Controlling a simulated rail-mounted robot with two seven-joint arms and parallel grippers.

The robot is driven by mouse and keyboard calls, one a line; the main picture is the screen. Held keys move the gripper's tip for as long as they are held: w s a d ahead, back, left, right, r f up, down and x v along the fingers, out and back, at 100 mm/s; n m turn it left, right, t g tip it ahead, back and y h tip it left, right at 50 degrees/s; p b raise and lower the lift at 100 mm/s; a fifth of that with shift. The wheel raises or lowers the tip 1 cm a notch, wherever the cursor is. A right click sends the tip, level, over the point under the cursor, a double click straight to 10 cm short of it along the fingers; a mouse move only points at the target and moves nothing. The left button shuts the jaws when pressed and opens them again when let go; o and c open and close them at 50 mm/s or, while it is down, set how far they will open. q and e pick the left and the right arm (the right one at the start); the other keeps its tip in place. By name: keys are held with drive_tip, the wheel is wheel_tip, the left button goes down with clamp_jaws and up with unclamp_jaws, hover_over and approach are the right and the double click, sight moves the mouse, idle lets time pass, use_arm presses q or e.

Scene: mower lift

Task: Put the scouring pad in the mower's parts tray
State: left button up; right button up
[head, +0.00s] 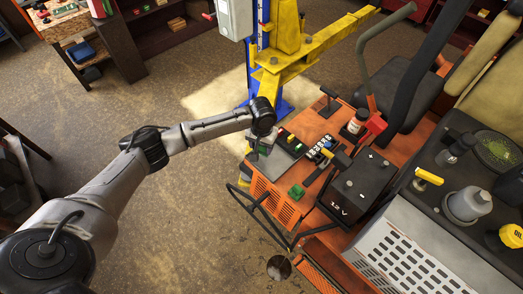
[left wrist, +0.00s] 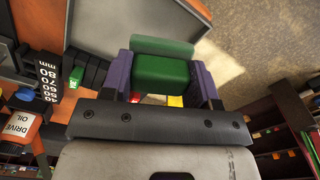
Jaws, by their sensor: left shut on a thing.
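My left gripper (head: 259,148) is at the near left corner of the orange mower deck, over a dark grey tray (head: 281,163) that looks like the parts tray. In the left wrist view, the gripper (left wrist: 165,78) is shut on a green block, which looks like the scouring pad (left wrist: 160,74), with its purple-grey fingers on either side. A paler green patch shows just beyond the pad; I cannot tell whether it is a reflection. The tray's grey surface (left wrist: 115,22) lies beyond the pad. Contact between pad and tray cannot be told. My right gripper is not in view.
The yellow lift arm (head: 310,50) rises behind.

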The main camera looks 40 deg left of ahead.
sight(261, 152)
use_arm(q)
wheel_tip(261, 152, down, 3)
drive_tip(key=shift+f+p, duration=0.2)
drive_tip(key=shift+p, duration=0.1)
drive_tip(key=shift+f, duration=0.35)
drive_tip(key=shift+f, duration=0.1)
drive_tip(key=o, duration=0.8)
